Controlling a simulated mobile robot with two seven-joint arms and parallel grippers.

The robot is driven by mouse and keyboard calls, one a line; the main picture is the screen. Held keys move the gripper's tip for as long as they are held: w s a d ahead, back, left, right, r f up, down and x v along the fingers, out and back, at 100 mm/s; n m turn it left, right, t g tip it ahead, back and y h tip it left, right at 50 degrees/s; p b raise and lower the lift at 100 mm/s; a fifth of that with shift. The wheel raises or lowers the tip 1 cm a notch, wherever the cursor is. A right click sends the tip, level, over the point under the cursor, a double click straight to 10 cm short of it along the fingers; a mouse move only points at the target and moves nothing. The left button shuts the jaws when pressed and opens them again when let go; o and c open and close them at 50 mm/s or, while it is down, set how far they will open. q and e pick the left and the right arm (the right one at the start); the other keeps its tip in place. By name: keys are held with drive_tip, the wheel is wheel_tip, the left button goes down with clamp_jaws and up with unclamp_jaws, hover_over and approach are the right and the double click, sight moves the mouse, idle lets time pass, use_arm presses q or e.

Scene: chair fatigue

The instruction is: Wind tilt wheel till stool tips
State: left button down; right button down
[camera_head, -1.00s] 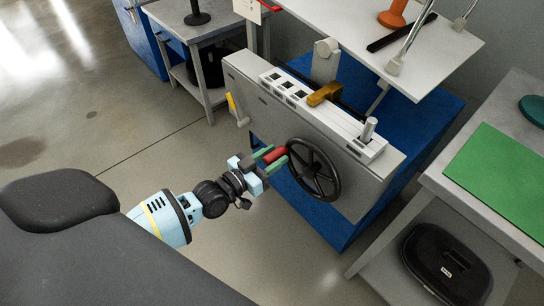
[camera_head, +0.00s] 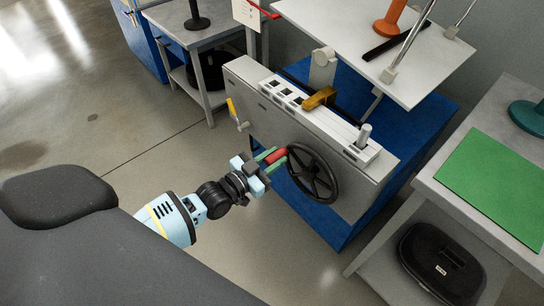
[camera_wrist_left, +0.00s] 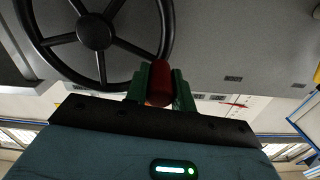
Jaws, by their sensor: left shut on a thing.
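The tilt wheel (camera_head: 313,174) is a dark spoked handwheel on the side of the grey machine (camera_head: 270,115). It also shows in the left wrist view (camera_wrist_left: 96,32). Its red handle (camera_head: 268,158) sits at the rim's upper left. My left gripper (camera_head: 269,160) is shut on this handle; in the left wrist view the green fingers flank the red handle (camera_wrist_left: 161,82). An orange object (camera_head: 390,20), possibly the stool, stands on the white platform (camera_head: 420,70) above; its top is cut off. My right gripper is not in view.
A grey bench (camera_head: 515,215) with a green mat (camera_head: 500,170) stands at right, a black case (camera_head: 440,262) below it. A grey table (camera_head: 185,22) with a black stand stands at the back left. The floor (camera_head: 150,140) left of the machine is clear.

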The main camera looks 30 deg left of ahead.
use_arm(q)
drive_tip(key=c, duration=1.3)
unclamp_jaws()
drive_tip(key=shift+c, duration=0.2)
drive_tip(key=shift+o, duration=0.8)
drive_tip(key=shift+s+a, duration=0.2)
drive_tip(key=shift+s, duration=0.4)
drive_tip(key=shift+p+v, duration=0.35)
drive_tip(key=shift+v, duration=2.95)
